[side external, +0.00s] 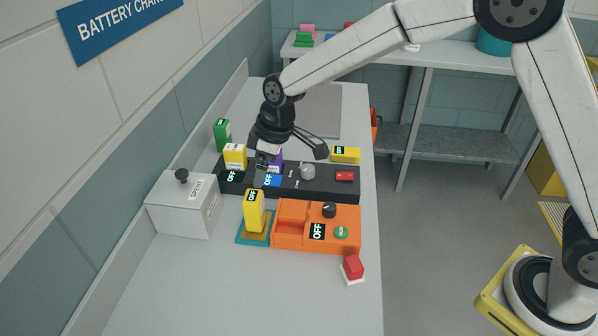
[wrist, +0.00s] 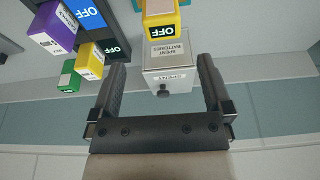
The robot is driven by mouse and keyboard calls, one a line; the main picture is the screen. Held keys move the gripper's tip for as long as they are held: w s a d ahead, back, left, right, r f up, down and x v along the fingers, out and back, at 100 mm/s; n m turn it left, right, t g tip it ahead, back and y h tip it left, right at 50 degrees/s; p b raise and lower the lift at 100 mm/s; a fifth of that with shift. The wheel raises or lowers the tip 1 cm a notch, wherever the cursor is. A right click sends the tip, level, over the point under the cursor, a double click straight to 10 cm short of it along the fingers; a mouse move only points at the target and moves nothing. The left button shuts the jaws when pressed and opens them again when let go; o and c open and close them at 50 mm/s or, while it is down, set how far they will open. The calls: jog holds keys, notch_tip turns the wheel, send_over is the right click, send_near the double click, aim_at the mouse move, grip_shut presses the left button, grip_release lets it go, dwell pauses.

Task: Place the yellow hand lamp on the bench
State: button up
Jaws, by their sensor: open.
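An upright yellow item with a black OFF label (side external: 254,212) stands on a teal pad (side external: 243,240) left of the orange unit; it also shows at the top of the wrist view (wrist: 162,22). A second yellow item with a black label (side external: 345,155) lies behind the right part of the black charger. I cannot tell for certain which one is the hand lamp. My gripper (side external: 266,163) is over the left half of the charger, open, with nothing between its fingers (wrist: 162,72). The grey bench (side external: 230,295) runs along the wall.
The black charger (side external: 325,184) holds a yellow-and-white battery (side external: 235,155) and a purple one (wrist: 52,30); a green one (side external: 222,134) stands behind. A grey spent-battery box (side external: 180,210), the orange unit (side external: 300,240) and a red button (side external: 353,268) are nearby. The front bench is clear.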

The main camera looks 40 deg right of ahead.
jog(key=s+d+f+m+h, duration=0.1)
jog(key=s+d+m, duration=0.7)
jog(key=s+d, duration=1)
jog(key=s+h, duration=0.1)
jog(key=s, duration=0.3)
jog(key=shift+d+f+m, duration=0.25)
jog(key=shift+f+m, duration=0.05)
jog(key=shift+m, duration=0.1)
